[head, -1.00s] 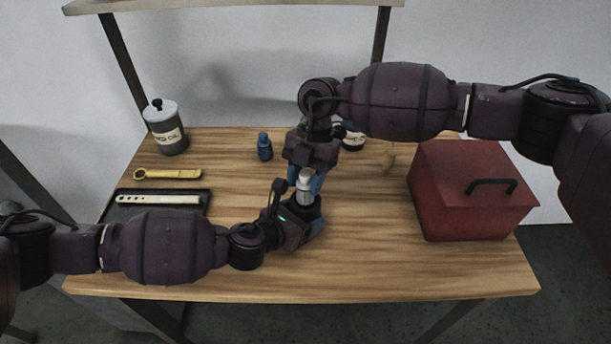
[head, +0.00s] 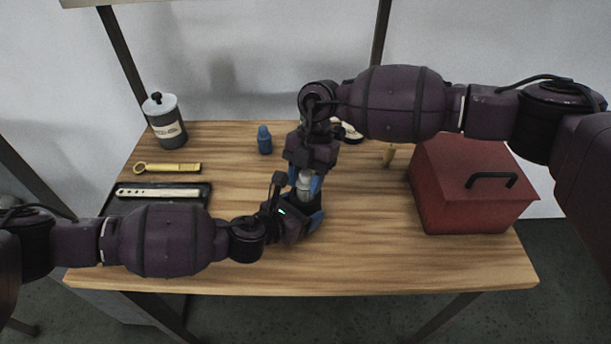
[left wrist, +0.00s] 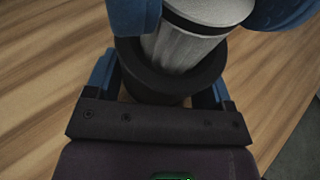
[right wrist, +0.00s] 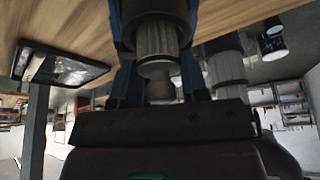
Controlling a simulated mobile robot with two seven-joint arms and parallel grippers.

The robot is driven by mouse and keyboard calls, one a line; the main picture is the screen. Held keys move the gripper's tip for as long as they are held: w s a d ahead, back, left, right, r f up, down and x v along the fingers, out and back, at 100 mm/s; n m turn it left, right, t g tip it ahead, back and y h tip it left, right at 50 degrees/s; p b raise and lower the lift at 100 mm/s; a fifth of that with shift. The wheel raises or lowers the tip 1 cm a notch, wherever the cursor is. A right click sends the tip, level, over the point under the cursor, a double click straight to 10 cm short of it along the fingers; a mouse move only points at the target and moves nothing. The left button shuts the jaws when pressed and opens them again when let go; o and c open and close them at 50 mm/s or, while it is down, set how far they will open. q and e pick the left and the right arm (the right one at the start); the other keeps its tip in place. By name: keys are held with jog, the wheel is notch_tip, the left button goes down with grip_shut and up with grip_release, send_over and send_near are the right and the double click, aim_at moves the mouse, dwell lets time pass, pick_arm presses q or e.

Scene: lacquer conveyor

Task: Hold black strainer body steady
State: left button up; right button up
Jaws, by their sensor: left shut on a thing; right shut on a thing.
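The black strainer body (left wrist: 150,80) stands upright in the left wrist view as a dark ring around a grey ribbed cylinder (left wrist: 185,45). My left gripper (head: 308,220) is shut around the black body from the side, low over the table. My right gripper (head: 305,182) points down from above and is shut on the grey ribbed part, which shows between its blue fingers in the head view (head: 304,186). The right wrist view shows the grey ribbed part (right wrist: 157,40) entering the black body (right wrist: 155,8). The body is mostly hidden in the head view.
A red box (head: 470,190) stands at the right of the table (head: 400,265). A blue bottle (head: 264,140) stands behind my grippers. A grey canister (head: 164,122), yellow wrench (head: 168,168) and black tray (head: 203,203) with a pale strip are at left. The front centre is clear.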

jog(key=shift+f, duration=0.75)
jog(key=o, duration=1.1)
jog(key=shift+f, duration=0.1)
jog(key=shift+d, duration=0.1)
jog(key=v, duration=1.2)
jog(key=shift+r, duration=0.2)
pick_arm(q)
jog(key=o, duration=1.1)
jog(key=shift+a, duration=0.1)
